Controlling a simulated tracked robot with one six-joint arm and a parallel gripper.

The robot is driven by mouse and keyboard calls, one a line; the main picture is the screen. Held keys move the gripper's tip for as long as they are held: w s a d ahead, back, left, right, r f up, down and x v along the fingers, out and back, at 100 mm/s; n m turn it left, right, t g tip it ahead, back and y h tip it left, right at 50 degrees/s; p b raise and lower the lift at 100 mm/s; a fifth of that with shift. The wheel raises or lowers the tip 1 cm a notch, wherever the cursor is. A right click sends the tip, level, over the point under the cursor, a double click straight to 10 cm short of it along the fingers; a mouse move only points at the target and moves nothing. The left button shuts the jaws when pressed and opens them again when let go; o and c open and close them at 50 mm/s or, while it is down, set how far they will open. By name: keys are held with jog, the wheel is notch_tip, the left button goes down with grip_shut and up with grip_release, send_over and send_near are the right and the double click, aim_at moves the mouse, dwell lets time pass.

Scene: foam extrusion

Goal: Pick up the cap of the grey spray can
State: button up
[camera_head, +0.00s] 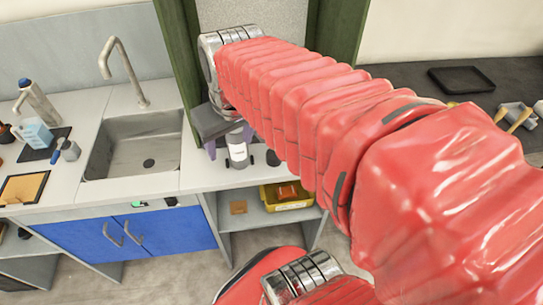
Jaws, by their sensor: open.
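A grey can with a pale label (238,152), which looks like the spray can, stands upright on the counter right of the sink. My gripper (229,140) is at the can's upper part, pointing down. Its purple-tipped jaws are apart, one left of the can and one to its right. Whether they touch it I cannot tell. The can's cap is not clearly visible; my gripper covers the top of the can. A small dark round item (273,157) lies on the counter just right of the can; I cannot tell what it is.
The sink (133,150) with a tall tap (121,70) is to the left. Bottles and a blue-white container (36,134) stand further left. A yellow bin (287,196) sits on the shelf below. Green uprights (178,60) flank my arm, which hides much of the right.

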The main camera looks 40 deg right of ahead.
jog(key=d+f+m+g, duration=0.2)
jog(key=d, duration=1.1)
jog(key=shift+d+f+m, duration=0.25)
jog(key=shift+m, duration=0.05)
jog(key=shift+s+f, duration=0.1)
send_over(274, 154)
notch_tip(274, 154, down, 8)
jog(key=shift+s+a+f, duration=0.15)
jog(key=shift+f, duration=2.6)
jog(key=shift+c, duration=0.5)
jog(key=c, duration=1.1)
